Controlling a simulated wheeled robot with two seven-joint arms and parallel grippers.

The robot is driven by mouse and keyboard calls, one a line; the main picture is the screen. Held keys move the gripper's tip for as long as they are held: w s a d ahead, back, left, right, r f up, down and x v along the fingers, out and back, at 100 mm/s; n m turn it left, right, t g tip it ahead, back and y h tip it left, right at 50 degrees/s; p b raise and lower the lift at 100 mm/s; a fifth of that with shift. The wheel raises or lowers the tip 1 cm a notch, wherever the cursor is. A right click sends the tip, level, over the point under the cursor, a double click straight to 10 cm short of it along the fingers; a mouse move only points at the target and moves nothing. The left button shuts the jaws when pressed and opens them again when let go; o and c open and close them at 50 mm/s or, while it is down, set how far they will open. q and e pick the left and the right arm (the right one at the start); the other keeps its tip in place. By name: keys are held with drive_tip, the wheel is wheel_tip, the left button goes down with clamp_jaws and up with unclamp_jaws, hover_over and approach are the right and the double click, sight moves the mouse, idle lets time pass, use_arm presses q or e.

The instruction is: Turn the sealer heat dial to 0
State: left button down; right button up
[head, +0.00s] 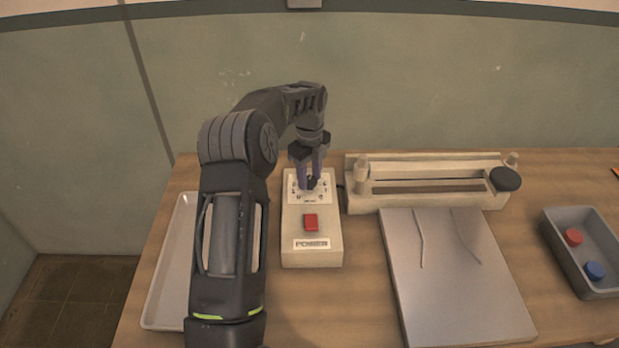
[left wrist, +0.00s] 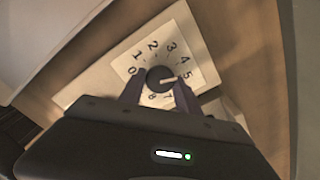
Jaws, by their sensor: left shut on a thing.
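The sealer control box (head: 312,255) is cream, with a red switch (head: 311,222) and a "POWER" label at its front. Its white dial plate (head: 296,194) lies at the far end. My left gripper (head: 311,178) points down over the plate and is shut on the dark heat dial (head: 312,184). In the left wrist view, the round black dial (left wrist: 160,79) sits between the two fingers (left wrist: 158,92). Its white pointer line aims right, close to the 5. The 0 (left wrist: 133,70) is at the left of the plate; the 6 is hidden. My right gripper is out of view.
The sealer bar (head: 430,201) with a black round end knob (head: 505,179) stands right of the box. A grey sheet (head: 450,285) lies before it. A grey bin (head: 568,262) holds red and blue round pieces. A pale tray (head: 172,270) lies left, partly behind my arm.

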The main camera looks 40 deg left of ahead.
use_arm(q)
drive_tip(key=n+b, duration=0.1)
drive_tip(key=n, duration=0.2)
drive_tip(key=shift+n, duration=0.3)
drive_tip(key=n, duration=0.3)
drive_tip(key=shift+n+b, duration=0.3)
drive_tip(key=n, duration=0.3)
drive_tip(key=shift+n, duration=0.4)
drive_tip(key=n, duration=0.4)
drive_tip(key=shift+b, duration=0.4)
drive_tip(key=n, duration=0.8)
drive_tip(key=shift+r+n, duration=0.1)
drive_tip(key=shift+n, duration=0.2)
drive_tip(key=n, duration=0.3)
drive_tip(key=shift+n, duration=2.5)
